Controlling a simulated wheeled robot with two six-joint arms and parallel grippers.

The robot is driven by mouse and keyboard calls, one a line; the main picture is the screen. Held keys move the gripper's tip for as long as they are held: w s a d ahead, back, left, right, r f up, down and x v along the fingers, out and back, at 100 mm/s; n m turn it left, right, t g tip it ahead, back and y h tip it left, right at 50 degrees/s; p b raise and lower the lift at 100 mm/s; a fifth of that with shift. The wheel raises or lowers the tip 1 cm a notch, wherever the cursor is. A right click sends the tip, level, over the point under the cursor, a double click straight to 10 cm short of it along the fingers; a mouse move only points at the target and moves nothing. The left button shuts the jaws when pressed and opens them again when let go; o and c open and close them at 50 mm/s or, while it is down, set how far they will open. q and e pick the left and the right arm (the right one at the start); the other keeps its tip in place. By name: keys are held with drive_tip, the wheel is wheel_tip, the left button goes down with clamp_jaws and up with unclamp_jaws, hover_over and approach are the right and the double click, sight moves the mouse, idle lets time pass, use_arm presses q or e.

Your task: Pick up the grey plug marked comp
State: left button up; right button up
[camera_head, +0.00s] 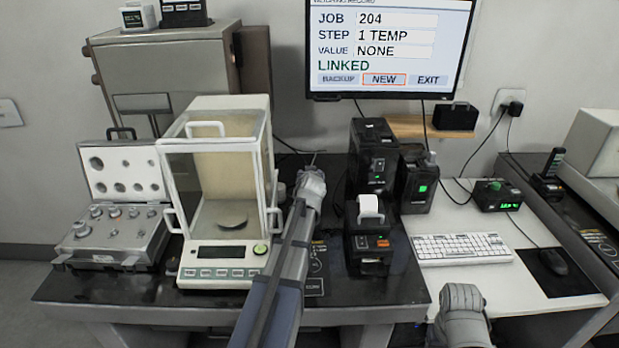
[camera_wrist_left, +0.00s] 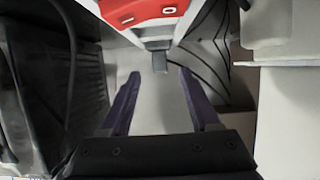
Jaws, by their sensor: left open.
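In the left wrist view my left gripper (camera_wrist_left: 160,74) is open, with its two dark fingers apart. A small grey plug (camera_wrist_left: 157,56) shows just beyond and between the fingertips, below a red panel marked I and O. No marking on it can be read, and the fingers do not appear to touch it. In the head view my left arm reaches over the dark table, right of the balance (camera_head: 225,262), and its wrist is near the table's back. The fingers are mostly hidden there. Only a rounded part of my right arm shows at the bottom right.
Black cables (camera_wrist_left: 215,45) run right of the plug. In the head view, a label printer (camera_head: 370,240) and black units (camera_head: 372,155) stand right of my arm. An open weight case (camera_head: 110,235) is at left. A screen (camera_head: 390,45) reads "1 TEMP", "NONE" and "LINKED".

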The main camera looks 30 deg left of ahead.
use_arm(q)
drive_tip(key=x, duration=0.1)
drive_tip(key=b+x, duration=0.1)
drive_tip(key=x, duration=0.3)
drive_tip(key=shift+w+a+r, duration=0.15)
drive_tip(key=shift+w+r, duration=0.05)
drive_tip(key=shift+r, duration=0.15)
drive_tip(key=shift+s, duration=0.1)
drive_tip(key=shift+c, duration=0.4)
clamp_jaws()
